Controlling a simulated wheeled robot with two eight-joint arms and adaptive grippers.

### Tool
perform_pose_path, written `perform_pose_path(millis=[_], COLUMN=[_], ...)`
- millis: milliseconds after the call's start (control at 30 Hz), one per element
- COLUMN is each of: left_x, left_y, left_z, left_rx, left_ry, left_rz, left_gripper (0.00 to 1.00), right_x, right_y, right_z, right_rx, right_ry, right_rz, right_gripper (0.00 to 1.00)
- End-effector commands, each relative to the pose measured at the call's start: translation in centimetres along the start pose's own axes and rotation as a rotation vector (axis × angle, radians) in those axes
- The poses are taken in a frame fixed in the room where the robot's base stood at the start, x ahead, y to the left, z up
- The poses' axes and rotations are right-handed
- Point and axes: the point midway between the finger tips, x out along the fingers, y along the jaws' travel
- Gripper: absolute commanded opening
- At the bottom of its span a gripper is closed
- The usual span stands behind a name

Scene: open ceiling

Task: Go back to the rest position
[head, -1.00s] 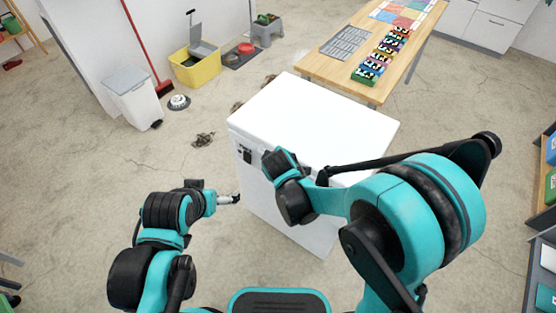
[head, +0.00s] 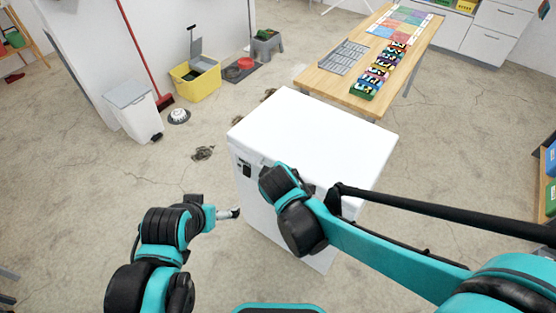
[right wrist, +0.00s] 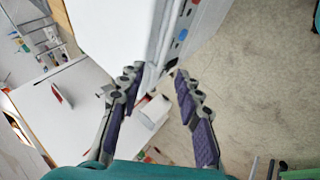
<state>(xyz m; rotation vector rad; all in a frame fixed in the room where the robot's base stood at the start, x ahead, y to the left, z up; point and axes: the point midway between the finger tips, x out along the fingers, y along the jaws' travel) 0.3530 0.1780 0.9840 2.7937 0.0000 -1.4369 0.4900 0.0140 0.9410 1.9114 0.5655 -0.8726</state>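The task names no object. In the right wrist view my right gripper (right wrist: 157,72) has its two purple-padded fingers spread apart, with nothing visibly held. A white appliance panel (right wrist: 112,28) with small red and blue marks on its edge lies beyond the fingertips. In the head view the right forearm reaches in from the lower right to the front of a white chest (head: 310,135), and the arm hides the right fingers. My left gripper (head: 228,213) is low, beside the chest's left front side. It is small and seen from above, so its opening is unclear.
A wooden table (head: 335,88) with a grey keyboard-like panel (head: 346,57) and a row of colourful boxes (head: 378,70) stands behind the chest. A white bin (head: 135,112), a yellow box (head: 193,82) and a red broom (head: 148,60) are at the back left. Open floor lies left.

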Motion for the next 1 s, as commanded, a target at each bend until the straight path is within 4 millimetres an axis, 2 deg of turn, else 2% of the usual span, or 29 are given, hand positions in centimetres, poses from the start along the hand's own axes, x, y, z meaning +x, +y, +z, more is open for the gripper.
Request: perform_pose_path(millis=[233,333,467,533,700,833,1000], left_x=[0.0,0.0,0.0,0.0,0.0,0.0,0.0], left_y=[0.0,0.0,0.0,0.0,0.0,0.0,0.0], left_z=[0.0,0.0,0.0,0.0,0.0,0.0,0.0], left_rx=[0.0,0.0,0.0,0.0,0.0,0.0,0.0], left_ry=[0.0,0.0,0.0,0.0,0.0,0.0,0.0], left_rz=[0.0,0.0,0.0,0.0,0.0,0.0,0.0], left_gripper=[1.0,1.0,1.0,1.0,1.0,1.0,1.0], right_x=[-0.1,-1.0,-3.6,-5.4,-9.3,-11.3,-12.5], right_y=[0.2,1.1,2.8,3.5,3.5,2.8,2.0], right_z=[0.3,1.9,6.2,9.1,15.2,18.3,20.1], right_rx=[0.011,0.078,0.272,0.409,0.739,0.933,1.069], right_ry=[-0.002,-0.013,-0.039,-0.054,-0.079,-0.085,-0.085], right_rz=[0.0,-0.005,-0.016,-0.021,-0.025,-0.02,-0.017], right_gripper=[0.34,0.34,0.34,0.34,0.34,0.34,0.34])
